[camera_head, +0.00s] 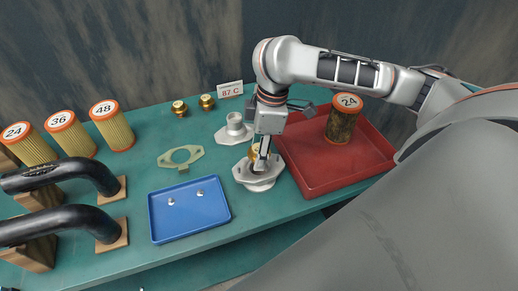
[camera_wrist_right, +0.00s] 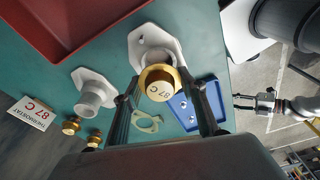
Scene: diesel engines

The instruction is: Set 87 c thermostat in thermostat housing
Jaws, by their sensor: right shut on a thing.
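My right gripper (camera_head: 262,160) is shut on a brass thermostat (camera_wrist_right: 160,82) whose face reads 87 C; it also shows in the head view (camera_head: 256,151). The thermostat is upright, over the grey flanged thermostat housing (camera_head: 260,182) at the front middle of the bench. In the wrist view the thermostat overlaps the housing (camera_wrist_right: 148,42), whose opening it partly hides; I cannot tell whether they touch.
A flanged cover with a neck (camera_head: 235,130) stands behind the housing. Two other brass thermostats (camera_head: 180,108) stand by the 87 C sign (camera_head: 230,89). A gasket (camera_head: 181,157) and blue tray (camera_head: 158,218) with two small parts lie left; a red tray (camera_head: 315,188) holds a filter (camera_head: 342,122).

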